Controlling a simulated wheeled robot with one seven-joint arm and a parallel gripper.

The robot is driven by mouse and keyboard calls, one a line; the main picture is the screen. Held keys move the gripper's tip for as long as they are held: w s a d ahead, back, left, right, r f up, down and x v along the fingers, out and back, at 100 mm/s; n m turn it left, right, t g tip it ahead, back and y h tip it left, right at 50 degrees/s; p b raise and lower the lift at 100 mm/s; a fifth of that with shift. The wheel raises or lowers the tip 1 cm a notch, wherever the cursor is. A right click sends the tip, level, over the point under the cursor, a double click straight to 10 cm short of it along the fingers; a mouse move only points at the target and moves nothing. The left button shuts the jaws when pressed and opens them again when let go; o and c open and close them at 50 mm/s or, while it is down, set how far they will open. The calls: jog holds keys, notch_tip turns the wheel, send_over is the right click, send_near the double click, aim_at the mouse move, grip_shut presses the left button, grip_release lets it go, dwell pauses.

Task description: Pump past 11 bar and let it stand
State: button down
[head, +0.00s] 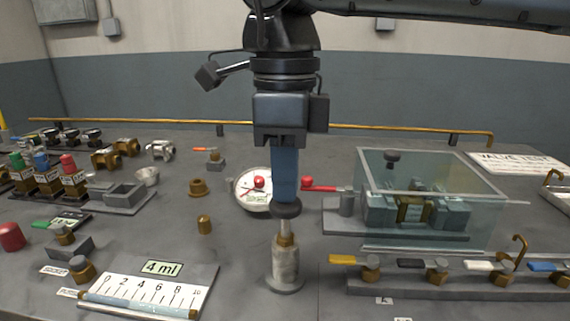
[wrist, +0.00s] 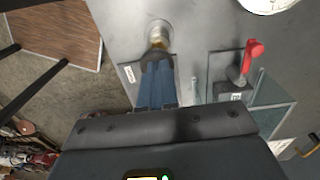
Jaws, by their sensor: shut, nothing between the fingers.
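A hand pump (head: 286,262) stands upright near the front of the bench, with a metal body, a brass collar, a bare rod and a dark round knob (head: 285,209) on top. My gripper (head: 285,198) points straight down with its blue fingers together, right at the knob; whether they touch it I cannot tell. In the wrist view the fingers (wrist: 157,66) overlap the pump (wrist: 158,29). A round white gauge (head: 245,198) with red marks is behind, partly hidden by the fingers; its reading is not legible. A red-handled valve (head: 320,188) is right of it.
A clear box (head: 430,172) over a metal fixture stands at the right, close to the pump. A row of coloured-tag valves (head: 437,270) runs along the front right. A 4 ml scale plate (head: 205,277) lies front left. Small fittings (head: 204,224) stand left.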

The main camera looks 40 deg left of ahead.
jog(key=shift+f+b, duration=0.5)
jog(key=shift+f, duration=1.35)
notch_tip(320, 180, up, 14)
jog(key=p, duration=0.3)
jog(key=shift+r+p, duration=0.25)
jog(key=shift+p, duration=0.1)
jog(key=shift+w, duration=0.1)
